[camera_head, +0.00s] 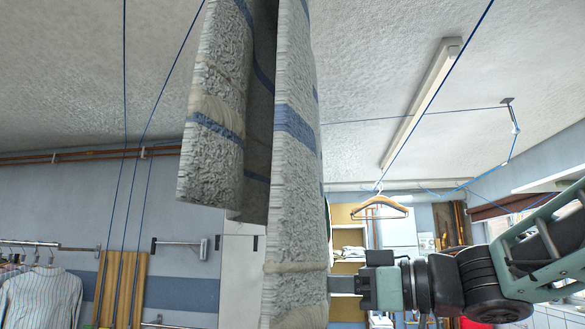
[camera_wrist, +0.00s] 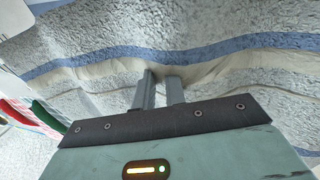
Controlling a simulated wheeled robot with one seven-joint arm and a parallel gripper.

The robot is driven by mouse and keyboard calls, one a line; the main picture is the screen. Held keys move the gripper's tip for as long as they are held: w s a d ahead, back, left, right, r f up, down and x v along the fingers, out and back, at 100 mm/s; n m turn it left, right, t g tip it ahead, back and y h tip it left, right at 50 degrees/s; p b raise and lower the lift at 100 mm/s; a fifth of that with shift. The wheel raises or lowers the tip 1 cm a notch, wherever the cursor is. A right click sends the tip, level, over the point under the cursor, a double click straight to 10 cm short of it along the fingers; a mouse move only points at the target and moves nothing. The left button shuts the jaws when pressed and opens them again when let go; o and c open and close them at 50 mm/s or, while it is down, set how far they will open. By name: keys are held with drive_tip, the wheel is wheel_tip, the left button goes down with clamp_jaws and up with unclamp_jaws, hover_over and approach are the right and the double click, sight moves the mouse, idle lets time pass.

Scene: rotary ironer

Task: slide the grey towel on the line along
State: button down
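The grey towel (camera_head: 297,180) has a rough weave, blue stripes and a cream band, and hangs in two flaps from above. Its top is out of view. My gripper (camera_head: 334,285) is at the towel's right edge, near the lower cream band. In the wrist view my gripper's two fingers (camera_wrist: 159,78) are close together with a narrow gap. Their tips meet the towel (camera_wrist: 230,53) at the cream band, where the cloth is gathered, and they look shut on it. The line (camera_head: 440,90) shows as thin blue cords; where it bears the towel is hidden.
A wooden hanger (camera_head: 379,206) hangs from a cord to the right. A striped shirt (camera_head: 42,296) hangs at the lower left, beside wooden boards (camera_head: 122,285). Shelves (camera_head: 350,245) stand behind the towel. A long lamp (camera_head: 420,100) is on the ceiling. The air left of the towel is mostly free.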

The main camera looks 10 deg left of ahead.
drive_tip(key=shift+s+a, duration=0.1)
drive_tip(key=shift+s, duration=2.9)
drive_tip(key=shift+s+a, duration=0.1)
drive_tip(key=shift+s, duration=2.85)
drive_tip(key=c, duration=1.4)
unclamp_jaws()
drive_tip(key=shift+f, duration=0.1)
drive_tip(key=p, duration=0.6)
approach(287, 295)
drive_tip(key=shift+w+a, duration=0.1)
